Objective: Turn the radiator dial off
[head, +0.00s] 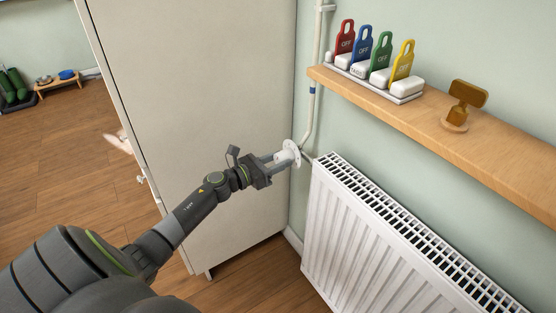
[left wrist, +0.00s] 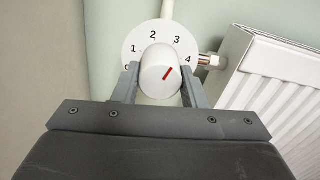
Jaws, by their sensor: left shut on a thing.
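The radiator dial (head: 291,149) sits at the radiator's upper left corner, on a white pipe by the cabinet. In the left wrist view its round white knob (left wrist: 158,75) stands before a white disc (left wrist: 152,47) numbered 0 to 4. My right gripper is not in view.
The white radiator (head: 365,240) stands right of the dial. A tall pale cabinet (head: 205,120) stands close on the left. A wooden shelf (head: 450,141) above carries red, blue, green and yellow OFF tags and a brown object (head: 464,101). Open wooden floor (head: 70,170) lies at far left.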

